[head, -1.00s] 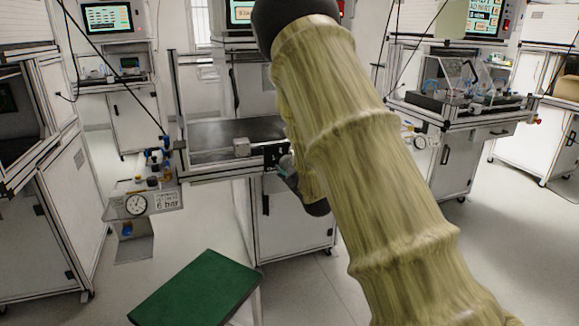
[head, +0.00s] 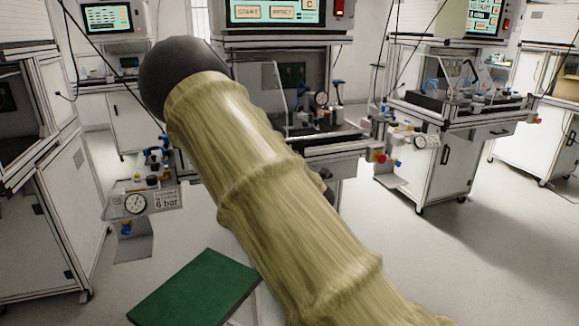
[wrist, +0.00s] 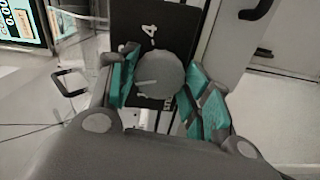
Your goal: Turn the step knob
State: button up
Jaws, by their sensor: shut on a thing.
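The step knob (wrist: 163,73) is a round grey disc in the middle of the wrist view. A pale pointer line on its face points to the left in that view. It sits on a black plate (wrist: 143,14) with a white 4 and partly hidden markings. My gripper (wrist: 157,84) has its teal-padded fingers on either side of the knob and is shut on it. In the head view my arm covers the gripper, the knob and the plate.
The middle workstation (head: 335,143) stands behind my arm, its screen (head: 278,12) above. A pressure gauge panel (head: 136,204) is left of my arm. A green-topped surface (head: 192,288) lies in front at the bottom. Open floor shows to the right.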

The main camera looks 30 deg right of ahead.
jog(key=shift+f+n, duration=0.15)
jog(key=shift+n, duration=0.15)
jog(key=o, duration=1)
jog(key=shift+o, duration=0.2)
jog(key=shift+s, duration=0.15)
jog(key=v, duration=1.1)
jog(key=shift+s, duration=0.35)
